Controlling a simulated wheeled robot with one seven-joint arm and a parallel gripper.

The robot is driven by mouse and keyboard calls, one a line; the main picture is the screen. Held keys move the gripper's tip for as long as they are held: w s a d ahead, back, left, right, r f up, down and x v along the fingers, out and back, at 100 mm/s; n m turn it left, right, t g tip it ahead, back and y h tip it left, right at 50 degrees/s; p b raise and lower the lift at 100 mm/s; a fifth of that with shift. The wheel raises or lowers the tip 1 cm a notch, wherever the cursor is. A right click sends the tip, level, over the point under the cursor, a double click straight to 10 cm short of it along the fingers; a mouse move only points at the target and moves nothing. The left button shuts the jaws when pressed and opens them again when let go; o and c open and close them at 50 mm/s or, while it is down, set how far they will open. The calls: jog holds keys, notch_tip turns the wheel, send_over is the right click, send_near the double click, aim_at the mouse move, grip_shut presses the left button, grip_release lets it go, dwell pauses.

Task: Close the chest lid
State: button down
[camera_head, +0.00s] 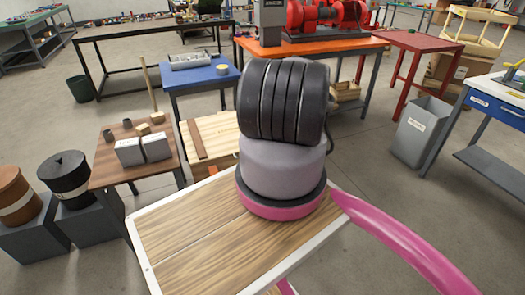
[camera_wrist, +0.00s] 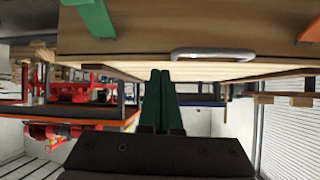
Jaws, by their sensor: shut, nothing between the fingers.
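A pale wooden box-like piece with a dark brown strip, which looks like the chest (camera_head: 212,132), stands behind my arm in the head view. My arm hides its right part, and I cannot tell the lid's angle there. In the wrist view a brown wooden panel (camera_wrist: 240,28) with a metal handle (camera_wrist: 210,54) and a pale edge spans the top. I cannot tell whether this panel is the lid or the body. My gripper (camera_wrist: 160,74) has its green fingers together and empty, pointing at the pale edge left of the handle. Contact is unclear. The head view hides my gripper.
A blue table (camera_head: 200,80) and an orange table (camera_head: 320,50) with red machinery (camera_head: 340,14) stand behind. A small brown table (camera_head: 108,170) with metal blocks is at left, beside two pots on grey blocks. A grey bin (camera_head: 421,130) is at right. Floor is open around it.

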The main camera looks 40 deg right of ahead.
jog(key=s+a+f, duration=0.2)
jog(key=s+f, duration=0.2)
jog(key=s, duration=0.2)
jog(key=shift+s, duration=0.35)
